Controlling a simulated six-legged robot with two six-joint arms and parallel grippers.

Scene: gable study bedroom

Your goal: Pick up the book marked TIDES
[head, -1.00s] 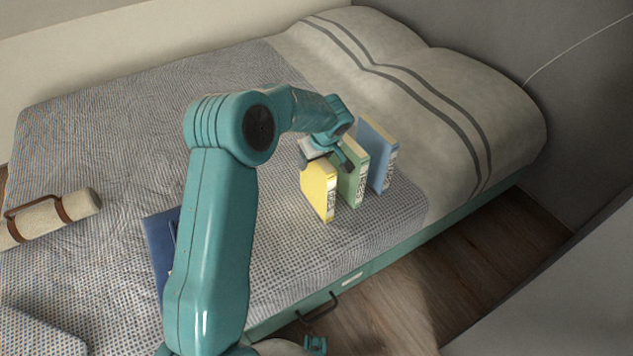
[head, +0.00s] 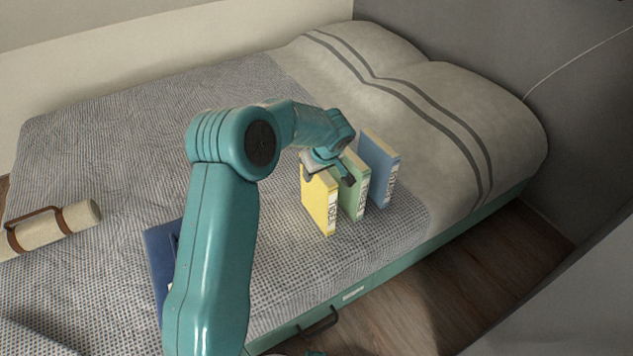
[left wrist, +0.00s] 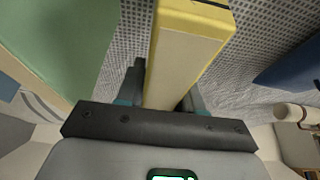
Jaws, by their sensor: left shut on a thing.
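Three books stand upright in a row on the bed: yellow (head: 319,204), green (head: 356,184) and blue (head: 380,167). Lettering runs down their spines, but it is too small to read for certain. My left gripper (head: 328,176) is over the top of the yellow book, shut on it. In the left wrist view the yellow book (left wrist: 186,55) lies between the two fingers, and the green book (left wrist: 65,40) is close beside it at left. The yellow book appears to rest on the bed.
The bed (head: 110,130) has a patterned cover, with a striped pillow end (head: 440,110) beyond the books. A dark blue item (head: 160,250) lies partly behind my left arm. A beige roll with brown straps (head: 55,225) lies at far left. The bed's front edge is close.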

